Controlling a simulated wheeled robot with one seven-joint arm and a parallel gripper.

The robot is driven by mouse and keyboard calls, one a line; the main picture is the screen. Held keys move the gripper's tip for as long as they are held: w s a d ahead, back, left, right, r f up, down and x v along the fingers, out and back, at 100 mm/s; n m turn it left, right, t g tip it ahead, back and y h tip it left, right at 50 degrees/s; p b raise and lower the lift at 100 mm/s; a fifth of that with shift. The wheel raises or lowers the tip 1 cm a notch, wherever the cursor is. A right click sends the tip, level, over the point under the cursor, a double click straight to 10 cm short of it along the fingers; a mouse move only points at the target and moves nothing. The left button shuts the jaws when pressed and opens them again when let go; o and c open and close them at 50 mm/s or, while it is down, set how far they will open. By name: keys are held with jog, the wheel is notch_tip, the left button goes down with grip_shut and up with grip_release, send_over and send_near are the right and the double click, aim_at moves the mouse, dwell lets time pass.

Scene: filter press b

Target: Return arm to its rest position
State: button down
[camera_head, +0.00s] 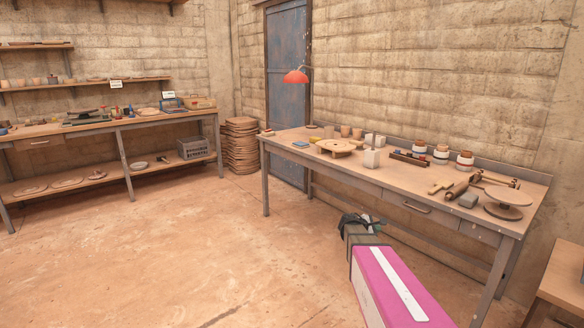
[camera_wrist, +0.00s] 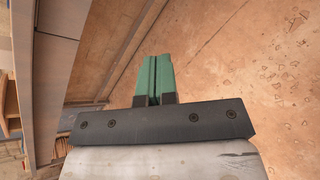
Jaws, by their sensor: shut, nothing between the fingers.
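My gripper (camera_wrist: 154,78) shows in the wrist view with its two green fingers pressed together and nothing between them. In the head view my gripper (camera_head: 360,222) is a dark shape at the end of my arm, low in front of the workbench (camera_head: 390,187). It appears to be below the level of the bench top and apart from the things on it. My arm, with a magenta and white link, comes in from the bottom of the head view.
The workbench holds a round wooden piece (camera_head: 338,146), several jars, a rolling pin (camera_head: 462,186) and a turntable (camera_head: 507,200). Shelving and a second bench (camera_head: 95,127) are at left. The floor (camera_head: 170,240) between is clear. A wooden table edge (camera_head: 562,275) is at lower right.

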jog(key=s+a+f+m+g+y, duration=0.3)
jog(key=s+a+m+y, duration=0.2)
jog(key=s, duration=0.7)
jog(key=s+a+f+m+g+y, duration=0.3)
jog(key=s+a+m+y, duration=0.3)
jog(key=s+a+m, duration=0.4)
jog(key=s+a, duration=0.2)
jog(key=a, duration=0.1)
jog(key=shift+s+f+m+y, duration=0.25)
jog(key=shift+f+m+y, duration=0.05)
jog(key=shift+f, duration=0.05)
